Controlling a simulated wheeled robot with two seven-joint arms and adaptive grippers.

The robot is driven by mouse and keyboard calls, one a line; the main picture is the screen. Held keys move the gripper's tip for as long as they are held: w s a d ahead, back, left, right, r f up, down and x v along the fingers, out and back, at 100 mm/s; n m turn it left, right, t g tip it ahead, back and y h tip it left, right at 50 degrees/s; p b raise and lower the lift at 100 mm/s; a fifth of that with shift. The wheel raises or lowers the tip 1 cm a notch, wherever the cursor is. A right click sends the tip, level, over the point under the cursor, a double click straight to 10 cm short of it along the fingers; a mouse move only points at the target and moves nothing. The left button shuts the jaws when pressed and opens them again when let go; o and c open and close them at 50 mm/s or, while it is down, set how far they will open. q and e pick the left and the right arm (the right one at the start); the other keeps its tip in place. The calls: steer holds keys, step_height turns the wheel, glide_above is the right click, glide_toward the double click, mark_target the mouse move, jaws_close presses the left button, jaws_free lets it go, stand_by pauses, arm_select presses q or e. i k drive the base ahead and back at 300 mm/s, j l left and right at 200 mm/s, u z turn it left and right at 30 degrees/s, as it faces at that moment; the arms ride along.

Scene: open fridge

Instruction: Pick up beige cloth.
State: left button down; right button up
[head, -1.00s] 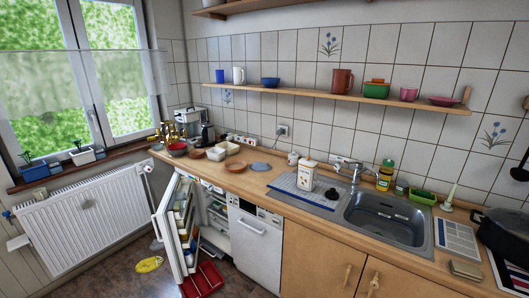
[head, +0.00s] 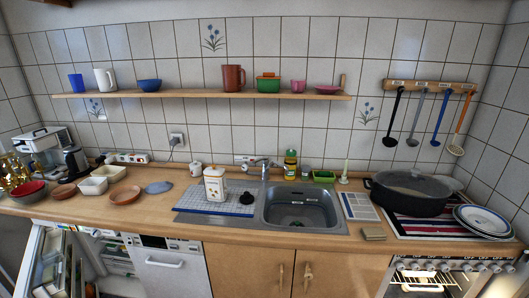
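A small beige folded piece (head: 373,233), which looks like the cloth, lies flat near the front edge of the wooden counter. It is right of the sink (head: 300,207) and left of the stove, just in front of a printed sheet (head: 358,206). Nothing covers it. Neither of my grippers shows in the head view.
A large dark pot (head: 411,193) sits on the stove to the right, with stacked plates (head: 483,221) beside it. A white canister (head: 214,184) stands on the drainer left of the sink. The fridge door (head: 50,265) stands open at lower left.

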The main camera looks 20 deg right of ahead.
mark_target(369, 233)
steer(key=i+z, duration=0.25)
steer(key=z, duration=0.2)
steer(key=i+j+z, duration=0.2)
steer(key=z, duration=0.2)
steer(key=i+j+z, duration=0.25)
steer(key=z, duration=0.15)
steer(key=i+j+z, duration=0.45)
steer(key=k+l, duration=0.05)
